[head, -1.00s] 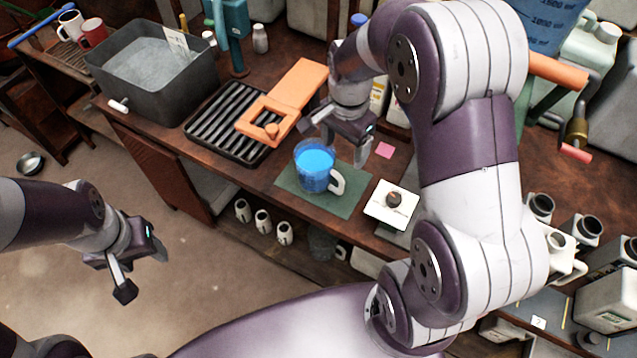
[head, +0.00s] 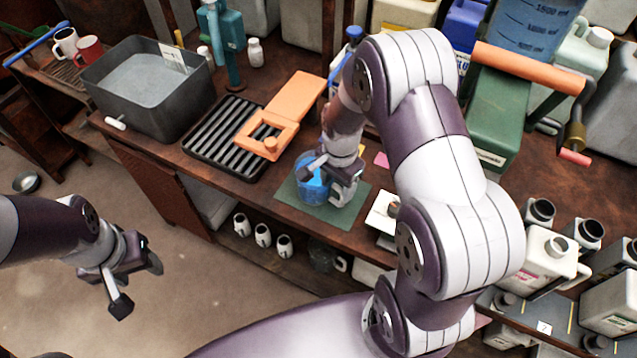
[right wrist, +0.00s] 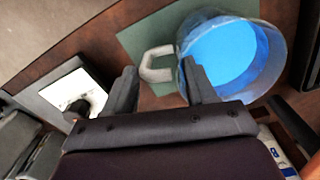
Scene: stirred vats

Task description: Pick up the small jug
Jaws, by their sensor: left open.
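The small jug (head: 308,190) is clear, holds blue liquid and stands upright on a dark green mat (head: 346,216). In the right wrist view the jug (right wrist: 232,55) has a pale handle (right wrist: 156,64) on its left side. My right gripper (head: 328,180) is over the jug and hides part of it. In the right wrist view its fingers (right wrist: 160,85) are apart, with the handle ahead between them. The right-hand finger overlaps the jug's rim; I cannot tell whether it touches. My left gripper (head: 138,285) is open and empty, away from the bench.
A black rack (head: 222,140) with an orange frame (head: 292,105) lies left of the mat. A white square plate (head: 380,215) with a dark knob is just right. A grey basin (head: 150,100) stands further left.

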